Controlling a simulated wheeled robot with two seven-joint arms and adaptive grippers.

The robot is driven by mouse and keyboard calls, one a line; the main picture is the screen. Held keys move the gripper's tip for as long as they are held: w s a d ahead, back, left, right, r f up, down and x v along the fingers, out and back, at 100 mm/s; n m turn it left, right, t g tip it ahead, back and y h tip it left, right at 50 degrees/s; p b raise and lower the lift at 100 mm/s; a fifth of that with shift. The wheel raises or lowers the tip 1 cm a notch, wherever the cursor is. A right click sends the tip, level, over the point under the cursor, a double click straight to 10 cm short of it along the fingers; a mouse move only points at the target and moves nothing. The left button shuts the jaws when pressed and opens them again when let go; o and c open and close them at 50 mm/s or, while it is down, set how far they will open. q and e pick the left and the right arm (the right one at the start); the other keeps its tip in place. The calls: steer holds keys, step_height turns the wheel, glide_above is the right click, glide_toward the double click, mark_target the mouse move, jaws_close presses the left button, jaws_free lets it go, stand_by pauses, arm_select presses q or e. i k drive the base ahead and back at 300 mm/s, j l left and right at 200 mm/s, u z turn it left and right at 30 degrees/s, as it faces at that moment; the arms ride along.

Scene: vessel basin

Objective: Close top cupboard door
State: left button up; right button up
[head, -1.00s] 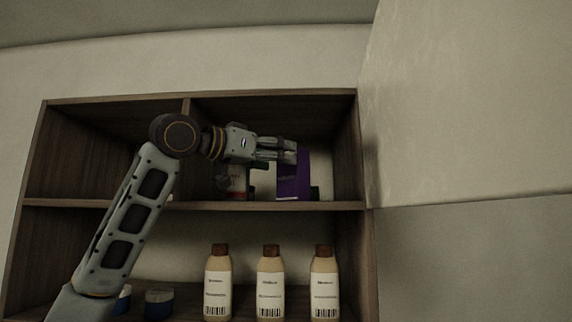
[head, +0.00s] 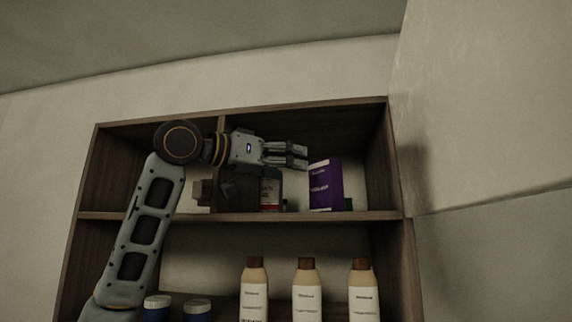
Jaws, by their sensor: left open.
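The wooden cupboard (head: 240,217) is open at the front, with its upper compartments in plain view. A large pale upper panel (head: 490,110) stands to the right of the cupboard; I cannot tell whether it is the top door or a wall. My left gripper (head: 306,155) is open and empty. It points right in front of the upper right compartment, left of a purple box (head: 325,186), and appears apart from the panel. My right gripper is not in view.
The upper shelf also holds a red-labelled bottle (head: 270,190). Several capped bottles (head: 306,290) and blue jars (head: 197,308) stand on the lower shelf. A lower pale panel (head: 500,260) meets the upper one at a seam. Space between the gripper and the panel looks clear.

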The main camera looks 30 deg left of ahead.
mark_target(480, 92)
steer(key=k, duration=1.5)
